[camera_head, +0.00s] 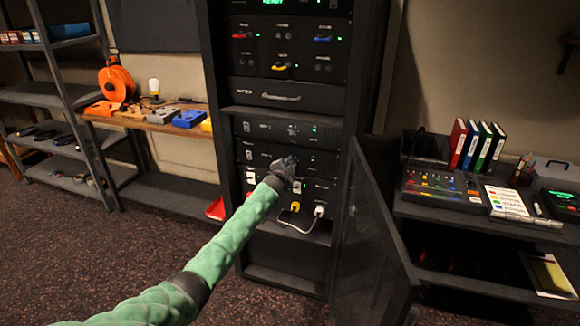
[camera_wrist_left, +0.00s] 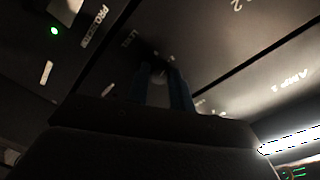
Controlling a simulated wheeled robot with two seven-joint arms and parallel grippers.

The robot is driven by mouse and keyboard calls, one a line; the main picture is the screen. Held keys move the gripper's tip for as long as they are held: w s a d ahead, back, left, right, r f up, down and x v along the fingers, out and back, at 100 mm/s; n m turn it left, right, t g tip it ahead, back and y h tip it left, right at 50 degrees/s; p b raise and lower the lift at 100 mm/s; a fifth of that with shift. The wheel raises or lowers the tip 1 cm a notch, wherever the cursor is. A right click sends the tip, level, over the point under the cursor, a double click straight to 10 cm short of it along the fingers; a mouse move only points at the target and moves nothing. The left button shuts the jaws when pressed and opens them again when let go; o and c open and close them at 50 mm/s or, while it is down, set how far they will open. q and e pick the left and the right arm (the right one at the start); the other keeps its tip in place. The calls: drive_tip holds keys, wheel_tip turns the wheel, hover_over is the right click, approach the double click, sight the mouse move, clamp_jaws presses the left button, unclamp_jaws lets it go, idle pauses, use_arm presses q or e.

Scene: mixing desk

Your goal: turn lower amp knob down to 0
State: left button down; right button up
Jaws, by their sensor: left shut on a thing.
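The black rack holds two amp panels, the upper amp (camera_head: 262,129) and the lower amp (camera_head: 258,157). My left arm, in a green sleeve, reaches across to the lower amp, and my left gripper (camera_head: 287,163) is at its front, hiding the knob in the head view. In the left wrist view the two dark blue fingers stand on either side of the lower amp knob (camera_wrist_left: 159,76) and are shut on it, beside a "LEVEL" label. The knob is dark and its pointer cannot be read. My right gripper is not in view.
Below the amp, a panel carries plugs, including a yellow plug (camera_head: 295,207) and a white cable (camera_head: 297,227). The open rack door (camera_head: 370,240) stands right of my arm. A wooden shelf (camera_head: 160,127) is at left, and a desk with a mixer (camera_head: 440,190) at right.

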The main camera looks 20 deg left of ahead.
use_arm(q)
drive_tip(key=shift+f+n, duration=0.15)
drive_tip(key=shift+n, duration=0.35)
drive_tip(key=n+b, duration=0.2)
drive_tip(key=n, duration=0.4)
drive_tip(key=shift+f+n, duration=0.1)
drive_tip(key=shift+n, duration=0.3)
drive_tip(key=shift+n+b, duration=0.4)
drive_tip(key=shift+n, duration=0.3)
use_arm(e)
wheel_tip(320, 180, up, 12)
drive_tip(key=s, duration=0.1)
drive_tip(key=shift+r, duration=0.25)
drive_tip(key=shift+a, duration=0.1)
use_arm(q)
drive_tip(key=c, duration=1.2)
unclamp_jaws()
drive_tip(key=shift+c, duration=0.2)
